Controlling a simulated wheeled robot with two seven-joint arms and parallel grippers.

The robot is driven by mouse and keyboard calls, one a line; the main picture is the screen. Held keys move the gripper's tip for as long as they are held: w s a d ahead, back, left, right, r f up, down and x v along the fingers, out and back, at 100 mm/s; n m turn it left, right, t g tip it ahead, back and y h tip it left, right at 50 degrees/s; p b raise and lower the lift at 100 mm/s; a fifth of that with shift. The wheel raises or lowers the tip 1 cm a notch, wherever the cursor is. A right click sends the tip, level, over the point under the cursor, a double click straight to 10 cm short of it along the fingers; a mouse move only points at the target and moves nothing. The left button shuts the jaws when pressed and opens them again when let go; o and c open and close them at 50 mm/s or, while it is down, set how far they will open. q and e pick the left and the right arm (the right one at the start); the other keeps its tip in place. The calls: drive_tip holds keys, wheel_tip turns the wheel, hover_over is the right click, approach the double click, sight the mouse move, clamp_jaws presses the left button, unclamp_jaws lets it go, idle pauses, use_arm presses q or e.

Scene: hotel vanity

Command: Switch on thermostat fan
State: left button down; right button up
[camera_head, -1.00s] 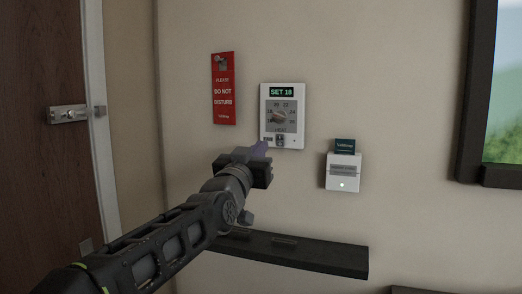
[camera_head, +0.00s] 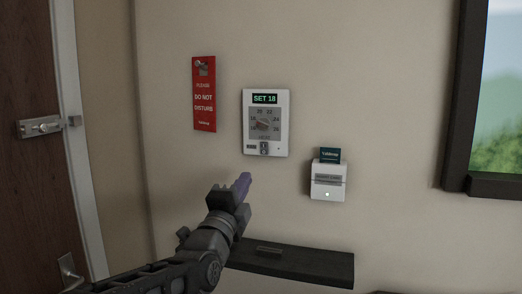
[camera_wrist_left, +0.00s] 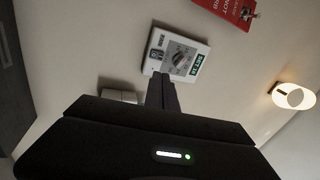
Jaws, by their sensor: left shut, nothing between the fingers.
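The white thermostat (camera_head: 283,123) is on the wall, with a green "SET 18" display (camera_head: 265,99) and a round dial (camera_head: 262,124) on a grey face. A small rocker switch (camera_head: 264,148) sits at its lower edge; which way it is set is too small to tell. The thermostat also shows upside down in the left wrist view (camera_wrist_left: 190,42), beyond the fingers. My left gripper (camera_head: 243,184) is shut and empty, below and left of the thermostat and apart from it. My right gripper is not in view.
A red door hanger (camera_head: 204,100) hangs left of the thermostat. A white card holder (camera_head: 328,183) with a dark green card (camera_head: 330,155) is at its lower right. A dark shelf (camera_head: 310,265) juts out below. A door (camera_head: 30,170) stands far left.

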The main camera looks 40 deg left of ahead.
use_arm(q)
drive_tip(key=shift+r+m, duration=0.1)
drive_tip(key=shift+m, duration=0.4)
drive_tip(key=p, duration=0.5)
approach(263, 144)
drive_tip(key=x, duration=0.5)
drive_tip(key=shift+w+r, duration=0.1)
drive_tip(key=shift+w, duration=0.1)
drive_tip(key=shift+w+a+r+p, duration=0.1)
drive_tip(key=shift+w+a+p, duration=0.2)
drive_tip(key=shift+w+p, duration=0.25)
drive_tip(key=shift+w+r, duration=0.1)
